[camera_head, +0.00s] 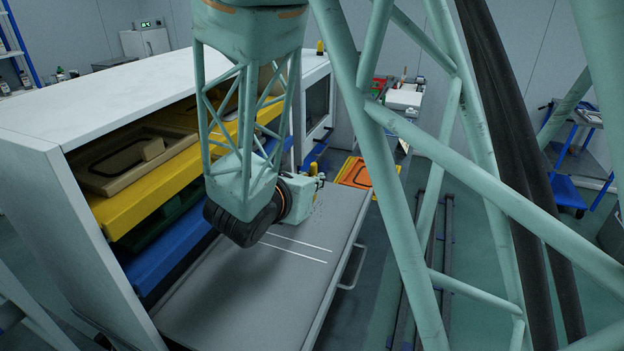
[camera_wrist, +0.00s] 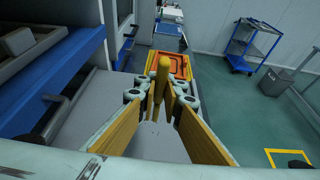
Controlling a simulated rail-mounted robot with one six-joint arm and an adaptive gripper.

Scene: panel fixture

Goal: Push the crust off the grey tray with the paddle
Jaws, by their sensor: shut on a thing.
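My gripper (camera_wrist: 161,98) is shut on a yellow-brown handle, which I take to be the paddle (camera_wrist: 163,70). The handle stands up between the fingertips in the wrist view; its lower end is hidden. In the head view my gripper (camera_head: 314,184) is over the far end of a flat grey pulled-out surface, which appears to be the grey tray (camera_head: 250,300). It also shows below the fingers in the wrist view (camera_wrist: 155,143). I cannot make out the crust clearly; only small dark specks show near the gripper. I cannot tell whether the paddle touches the surface.
A white cabinet (camera_head: 70,120) with yellow (camera_head: 150,200) and blue (camera_head: 165,262) drawers stands left of the grey surface. An orange tray (camera_head: 354,172) lies beyond its far end. A handle (camera_head: 354,268) sticks out on the right side. A blue cart (camera_wrist: 253,45) stands far right.

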